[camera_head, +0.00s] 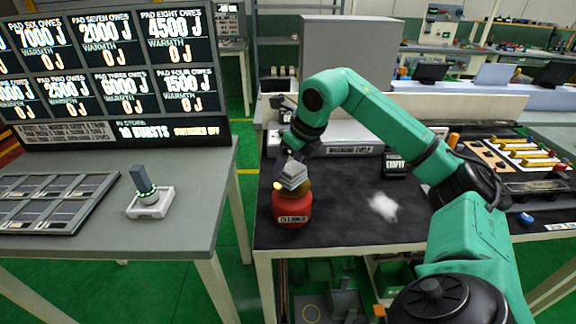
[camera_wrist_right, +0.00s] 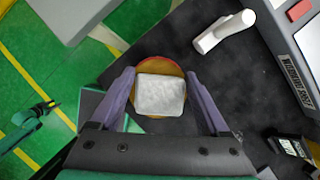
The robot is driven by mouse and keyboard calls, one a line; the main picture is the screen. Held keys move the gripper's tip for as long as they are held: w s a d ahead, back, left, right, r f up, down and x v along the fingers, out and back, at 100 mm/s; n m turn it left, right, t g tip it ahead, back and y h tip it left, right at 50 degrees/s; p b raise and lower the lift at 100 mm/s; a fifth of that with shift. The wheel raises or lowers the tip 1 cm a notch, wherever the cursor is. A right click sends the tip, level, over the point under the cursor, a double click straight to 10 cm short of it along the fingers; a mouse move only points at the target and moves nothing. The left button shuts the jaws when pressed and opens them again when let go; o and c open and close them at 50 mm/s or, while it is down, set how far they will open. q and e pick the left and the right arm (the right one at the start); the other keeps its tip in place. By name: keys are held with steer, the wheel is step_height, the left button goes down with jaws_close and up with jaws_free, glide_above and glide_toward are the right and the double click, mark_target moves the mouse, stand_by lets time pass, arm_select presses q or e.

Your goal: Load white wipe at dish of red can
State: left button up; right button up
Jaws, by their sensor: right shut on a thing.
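The red can (camera_head: 291,211), with "CLEANER" on its label, stands upright near the left front corner of the black-topped bench. A yellowish round dish (camera_head: 304,187) tops it, and its rim shows in the right wrist view (camera_wrist_right: 160,65). My right gripper (camera_head: 289,163) points down over the can. It is shut on a white wipe (camera_wrist_right: 160,96), a squarish folded pad between its two fingers. In the right wrist view the wipe lies over the middle of the dish; I cannot tell whether they touch.
A white patch (camera_head: 384,206) lies on the bench right of the can. A black box marked "EMPTY" (camera_head: 395,165) stands behind it. A white object (camera_wrist_right: 223,31) lies near the can. A tray (camera_head: 520,155) is at right. A separate grey table (camera_head: 215,190) stands left across a gap.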

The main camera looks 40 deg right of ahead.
mark_target(288, 165)
step_height(288, 165, up, 6)
steer(key=p, duration=0.4)
steer(key=shift+f+p, duration=0.25)
steer(key=shift+p, duration=0.1)
steer(key=shift+f, duration=0.1)
steer(key=shift+f, duration=0.1)
